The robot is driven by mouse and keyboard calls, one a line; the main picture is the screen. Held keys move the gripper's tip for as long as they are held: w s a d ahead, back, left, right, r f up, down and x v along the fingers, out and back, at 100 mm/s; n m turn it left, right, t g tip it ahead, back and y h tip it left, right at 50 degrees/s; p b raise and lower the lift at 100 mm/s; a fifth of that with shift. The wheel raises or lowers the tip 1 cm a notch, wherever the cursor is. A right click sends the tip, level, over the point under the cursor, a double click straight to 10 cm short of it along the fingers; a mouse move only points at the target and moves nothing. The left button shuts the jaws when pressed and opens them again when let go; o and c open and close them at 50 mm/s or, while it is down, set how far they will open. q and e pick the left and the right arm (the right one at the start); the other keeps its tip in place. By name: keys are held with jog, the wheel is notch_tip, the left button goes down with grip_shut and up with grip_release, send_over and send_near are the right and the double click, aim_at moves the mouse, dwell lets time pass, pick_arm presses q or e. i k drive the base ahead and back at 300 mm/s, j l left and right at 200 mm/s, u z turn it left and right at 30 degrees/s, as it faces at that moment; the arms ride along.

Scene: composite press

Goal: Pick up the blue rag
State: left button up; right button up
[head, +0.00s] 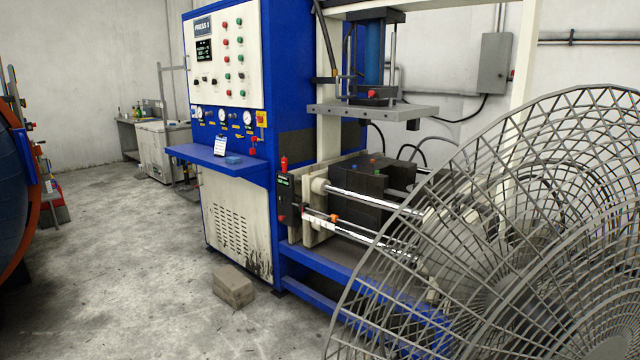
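A small blue item that looks like the folded blue rag (234,160) lies on the blue shelf (210,162) on the front of the press. It is close to the shelf's right part, beside a white card or device (220,146) that stands upright. The rag is small in the head view, so its folds cannot be made out. Neither of my grippers is in view.
A large grey fan guard (500,260) fills the right foreground. A concrete block (233,286) lies on the floor before the press cabinet (235,220). A blue round vessel (12,200) stands at the left edge. The floor (120,240) between is clear.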

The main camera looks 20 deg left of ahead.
aim_at(233, 161)
jog(key=i+j, duration=0.1)
jog(key=j, duration=0.4)
jog(key=j+u, duration=0.1)
jog(key=j, duration=0.4)
jog(key=i+j, duration=0.15)
jog(key=j, duration=0.35)
jog(key=i+j+u, duration=0.2)
jog(key=i, duration=0.45)
jog(key=i+j+u, duration=0.2)
jog(key=i+j, duration=0.15)
jog(key=i, duration=0.3)
jog(key=i+j+u, duration=0.2)
jog(key=i, duration=0.5)
jog(key=l, duration=0.1)
